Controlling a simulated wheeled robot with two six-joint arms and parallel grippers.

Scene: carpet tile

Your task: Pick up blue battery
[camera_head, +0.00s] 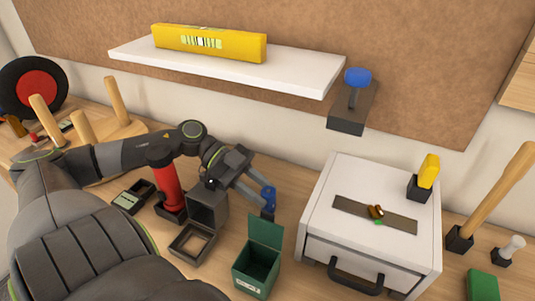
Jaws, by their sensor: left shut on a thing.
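My left gripper (262,197) is in the middle of the camera_head view, reaching down and to the right over the bench. It is shut on the blue battery (269,194), a small blue piece with a dark lower end. The fingers cover part of it. The battery is held in the air near the raised lid of a green box (257,268); I cannot tell whether they touch. My right gripper is not in view.
A white drawer cabinet (325,191) with a dark handle stands to the right. A dark open box (206,216) and a red cylinder (166,178) are near my left arm. A white shelf (290,77) holds a yellow spirit level (210,43).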

